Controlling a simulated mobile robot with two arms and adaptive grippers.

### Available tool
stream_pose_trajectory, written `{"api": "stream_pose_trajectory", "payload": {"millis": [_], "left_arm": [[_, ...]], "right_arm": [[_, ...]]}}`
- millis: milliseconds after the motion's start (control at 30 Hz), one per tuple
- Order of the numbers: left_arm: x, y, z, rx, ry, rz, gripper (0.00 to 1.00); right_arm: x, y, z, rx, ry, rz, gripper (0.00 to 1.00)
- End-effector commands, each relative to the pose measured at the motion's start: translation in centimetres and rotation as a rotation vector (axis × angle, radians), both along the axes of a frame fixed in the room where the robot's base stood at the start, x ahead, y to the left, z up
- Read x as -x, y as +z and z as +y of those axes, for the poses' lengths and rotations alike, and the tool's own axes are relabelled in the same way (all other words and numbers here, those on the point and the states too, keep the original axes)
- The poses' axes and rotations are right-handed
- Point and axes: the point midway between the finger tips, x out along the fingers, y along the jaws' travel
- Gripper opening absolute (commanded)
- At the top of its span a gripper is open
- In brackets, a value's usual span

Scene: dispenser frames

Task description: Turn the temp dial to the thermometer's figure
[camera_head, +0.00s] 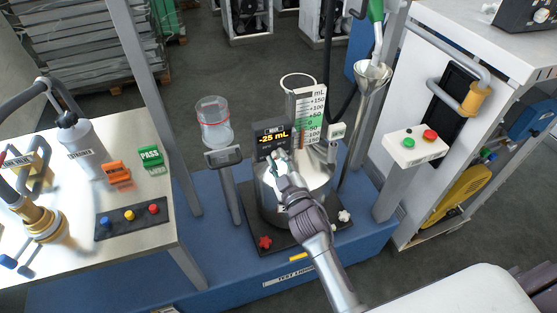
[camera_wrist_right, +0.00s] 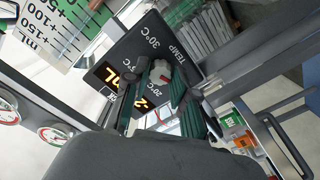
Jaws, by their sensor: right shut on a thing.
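The temp dial (camera_wrist_right: 166,76) is a small grey knob with a red mark, on a dark panel (camera_wrist_right: 150,45) lettered TEMP, 30°C, 20°C and 5°C. My right gripper (camera_wrist_right: 162,80) is shut on it, its green-lined fingers on either side; the fingers hide part of the panel. In the head view, my right gripper (camera_head: 285,172) reaches the front of the dark display (camera_head: 272,138), which reads -25 mL. The dial is hidden there. A scale board (camera_head: 309,115) marked in mL stands behind. I cannot make out a thermometer figure. My left gripper is not in view.
A metal vessel (camera_head: 265,203) stands under my right gripper on the blue base (camera_head: 215,265). A clear jar (camera_head: 214,125) is to the left, a funnel (camera_head: 372,75) and a button box (camera_head: 416,147) to the right. A white table (camera_head: 145,225) fills the left.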

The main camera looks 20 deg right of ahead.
Motion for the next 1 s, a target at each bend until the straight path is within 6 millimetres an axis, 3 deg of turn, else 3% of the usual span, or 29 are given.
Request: {"api": "stream_pose_trajectory", "payload": {"millis": [667,700,800,867,1000], "left_arm": [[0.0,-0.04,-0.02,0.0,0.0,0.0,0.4],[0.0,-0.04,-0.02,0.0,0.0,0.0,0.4],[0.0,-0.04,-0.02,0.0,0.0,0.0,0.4],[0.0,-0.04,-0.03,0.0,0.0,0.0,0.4],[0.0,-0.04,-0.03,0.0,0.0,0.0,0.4]], "right_arm": [[0.0,0.03,0.03,0.069,0.001,-0.003,0.0],[0.0,0.03,0.03,0.069,0.001,-0.003,0.28],[0.0,0.03,0.03,0.068,0.001,-0.003,0.44],[0.0,0.02,0.03,0.068,0.001,-0.003,0.51],[0.0,0.02,0.03,0.067,0.001,-0.003,0.51]]}}
